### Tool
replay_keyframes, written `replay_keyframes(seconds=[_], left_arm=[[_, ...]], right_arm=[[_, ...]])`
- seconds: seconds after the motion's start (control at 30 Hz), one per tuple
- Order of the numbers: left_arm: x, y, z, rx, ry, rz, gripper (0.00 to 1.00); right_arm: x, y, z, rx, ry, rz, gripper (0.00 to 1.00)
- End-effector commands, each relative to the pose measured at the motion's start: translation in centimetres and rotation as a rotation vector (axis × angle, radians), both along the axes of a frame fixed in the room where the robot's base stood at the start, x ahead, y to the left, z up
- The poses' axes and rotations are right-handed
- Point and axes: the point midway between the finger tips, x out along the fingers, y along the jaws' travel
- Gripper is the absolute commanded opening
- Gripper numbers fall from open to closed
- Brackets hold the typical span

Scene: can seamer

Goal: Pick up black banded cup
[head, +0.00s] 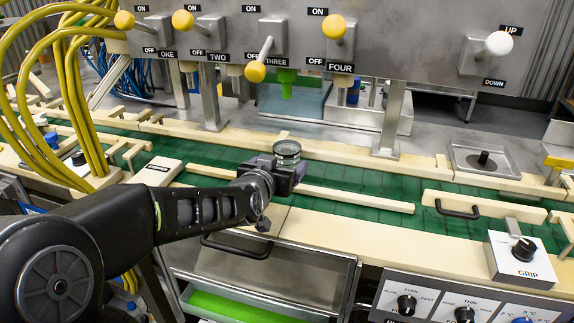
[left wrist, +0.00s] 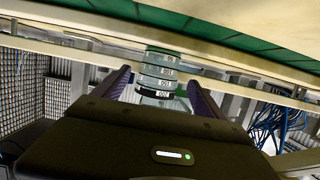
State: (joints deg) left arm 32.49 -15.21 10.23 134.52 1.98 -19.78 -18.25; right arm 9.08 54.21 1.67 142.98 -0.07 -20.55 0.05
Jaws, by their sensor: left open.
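The black banded cup (head: 287,149) is a small clear cup with a dark band near its rim. It stands over the near part of the green conveyor in the head view. I cannot tell whether either finger touches the cup. The cup's lower part is hidden by the gripper in the head view. My right gripper is not in view.
The green conveyor (head: 345,178) has pale wooden rails (head: 345,199) beside the cup. A grey panel with yellow-knobbed levers (head: 340,26) hangs behind. A GRIP control box (head: 520,258) stands at the right front. Yellow hoses (head: 72,95) hang at left.

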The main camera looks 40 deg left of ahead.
Motion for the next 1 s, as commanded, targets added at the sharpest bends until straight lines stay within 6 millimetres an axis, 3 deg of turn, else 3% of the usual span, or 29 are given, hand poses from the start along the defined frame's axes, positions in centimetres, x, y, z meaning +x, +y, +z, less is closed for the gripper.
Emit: replay_keyframes(seconds=[0.4,1.0], left_arm=[[4.3,1.3,-1.4,-0.002,0.001,0.001,0.82],[4.5,1.4,-1.5,-0.001,0.001,0.0,0.82]], right_arm=[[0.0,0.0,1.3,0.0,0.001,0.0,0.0],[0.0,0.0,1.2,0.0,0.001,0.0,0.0]])
